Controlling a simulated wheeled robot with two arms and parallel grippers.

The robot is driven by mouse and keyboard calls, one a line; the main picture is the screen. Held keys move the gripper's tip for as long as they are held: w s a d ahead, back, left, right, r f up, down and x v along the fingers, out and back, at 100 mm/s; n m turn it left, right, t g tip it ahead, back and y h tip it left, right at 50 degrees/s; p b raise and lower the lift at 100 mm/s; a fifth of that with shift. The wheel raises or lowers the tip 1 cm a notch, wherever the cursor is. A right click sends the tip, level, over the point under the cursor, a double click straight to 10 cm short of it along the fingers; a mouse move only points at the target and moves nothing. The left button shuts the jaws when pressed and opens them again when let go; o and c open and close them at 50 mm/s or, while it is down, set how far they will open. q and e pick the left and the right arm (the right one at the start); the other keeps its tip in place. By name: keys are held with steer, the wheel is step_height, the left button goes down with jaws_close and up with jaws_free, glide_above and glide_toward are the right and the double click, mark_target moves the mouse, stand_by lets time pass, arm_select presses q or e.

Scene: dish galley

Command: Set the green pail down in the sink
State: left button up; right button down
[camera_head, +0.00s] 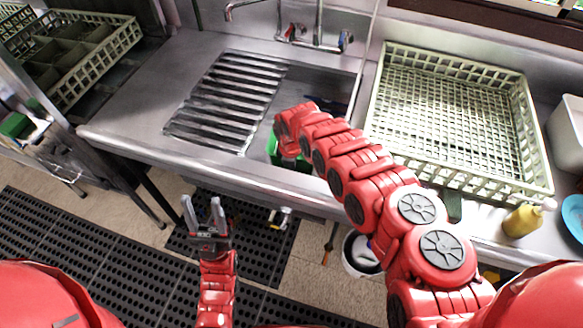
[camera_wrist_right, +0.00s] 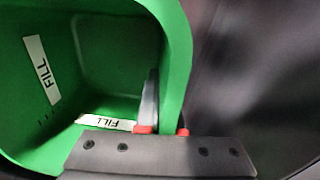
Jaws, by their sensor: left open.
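The green pail (camera_head: 273,150) shows at the front part of the sink (camera_head: 318,86), mostly hidden by my right arm. Whether it touches the sink floor cannot be told. In the right wrist view the pail (camera_wrist_right: 110,60) is seen from above, with white FILL labels on its inner walls. My right gripper (camera_wrist_right: 165,128) has its fingers on either side of the pail's wall, one inside and one outside, and is shut on it. In the head view that gripper is hidden. My left gripper (camera_head: 204,208) is open and empty, in front of the counter above the floor mat.
A slatted metal rack (camera_head: 226,95) covers the sink's left part. Taps (camera_head: 318,40) stand behind. A pale dish rack (camera_head: 455,120) sits to the right, with a yellow bottle (camera_head: 522,221) near it. A white bucket (camera_head: 360,262) is on the floor.

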step_height(320, 180, down, 11)
steer(key=b, duration=0.9)
steer(key=shift+r, duration=0.2)
steer(key=c, duration=1)
jaws_free()
